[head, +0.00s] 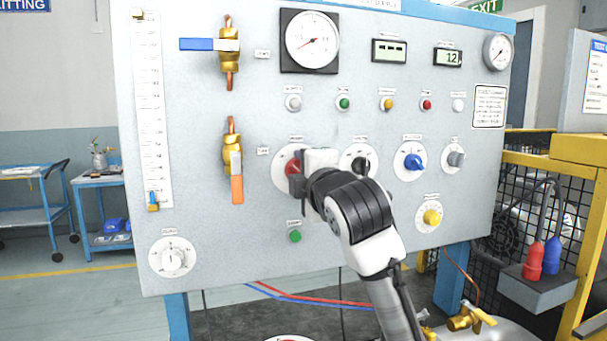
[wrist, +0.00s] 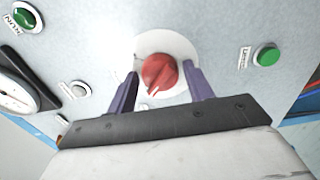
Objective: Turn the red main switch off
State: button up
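The red main switch (head: 291,167) is a round red knob on a white disc, left of centre on the grey panel. My gripper (head: 297,176) is at the panel in front of it and hides its right part in the head view. In the wrist view the red switch (wrist: 159,72) sits between the two dark purple fingers of my gripper (wrist: 160,70). The fingers are apart, with a small gap on each side of the knob. The switch's ridge with a white mark points toward the lower left in the wrist view. Its label is not readable.
A black knob (head: 361,165), a blue knob (head: 414,161) and a grey knob (head: 456,159) lie to the right on the panel. A green button (head: 295,236) is below the switch.

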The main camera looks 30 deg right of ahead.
jog(key=shift+o, duration=0.9)
jog(key=b+v, duration=0.3)
jog(key=v, duration=1)
jog(key=shift+s+b, duration=0.3)
jog(key=shift+s, duration=0.1)
jog(key=shift+a+r, duration=0.1)
